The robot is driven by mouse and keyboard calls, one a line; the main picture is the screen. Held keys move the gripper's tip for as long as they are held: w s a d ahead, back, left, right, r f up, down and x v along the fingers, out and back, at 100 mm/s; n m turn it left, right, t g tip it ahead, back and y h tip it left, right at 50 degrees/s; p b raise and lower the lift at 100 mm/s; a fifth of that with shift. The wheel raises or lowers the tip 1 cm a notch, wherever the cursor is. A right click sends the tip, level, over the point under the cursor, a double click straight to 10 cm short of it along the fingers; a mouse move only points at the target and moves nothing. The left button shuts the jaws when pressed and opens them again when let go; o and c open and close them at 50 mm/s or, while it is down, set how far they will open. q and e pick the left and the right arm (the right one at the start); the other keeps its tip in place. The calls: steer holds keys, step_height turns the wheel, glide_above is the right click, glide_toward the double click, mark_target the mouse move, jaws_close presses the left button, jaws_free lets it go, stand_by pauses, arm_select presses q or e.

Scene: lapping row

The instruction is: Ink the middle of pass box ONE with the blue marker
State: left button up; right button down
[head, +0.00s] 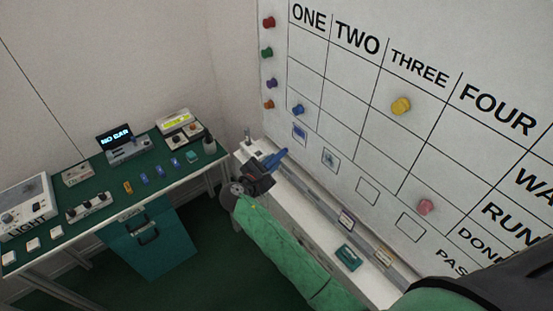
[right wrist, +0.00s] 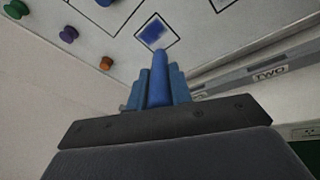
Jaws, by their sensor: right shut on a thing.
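Pass box ONE (head: 300,133) is the small outlined square low on the whiteboard under column ONE. It has a blue ink patch in its middle, clear in the right wrist view (right wrist: 155,32). My right gripper (head: 267,164) is shut on the blue marker (head: 276,157), below and left of that box. In the right wrist view the marker (right wrist: 159,78) stands between the blue fingers, its tip end pointing at the box. The tip appears just below the ink patch; the head view shows a gap between marker and box. My left gripper is not in view.
The board (head: 345,85) carries coloured magnets, including a yellow one (head: 401,105) and a pink one (head: 425,207). A tray ledge (head: 318,207) runs below it, with a teal item (head: 348,257) nearby. A green-topped bench (head: 110,178) with devices stands left.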

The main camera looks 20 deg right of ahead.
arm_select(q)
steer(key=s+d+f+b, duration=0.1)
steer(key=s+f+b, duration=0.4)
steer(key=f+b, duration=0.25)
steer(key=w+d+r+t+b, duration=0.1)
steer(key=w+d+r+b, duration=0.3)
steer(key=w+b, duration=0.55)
arm_select(e)
steer(key=w+a+f+h, duration=0.15)
steer(key=w+f, duration=0.35)
steer(key=f, duration=0.5)
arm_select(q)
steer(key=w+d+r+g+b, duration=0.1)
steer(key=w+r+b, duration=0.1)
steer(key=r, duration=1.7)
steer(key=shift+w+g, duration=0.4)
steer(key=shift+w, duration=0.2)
arm_select(e)
steer(key=w+d+r+t+h, duration=0.1)
steer(key=w+d+r+t, duration=0.1)
steer(key=w+d+r, duration=0.2)
steer(key=shift+d+r, duration=0.35)
steer(key=shift+d, duration=0.55)
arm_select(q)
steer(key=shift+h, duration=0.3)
arm_select(e)
steer(key=shift+h, duration=0.25)
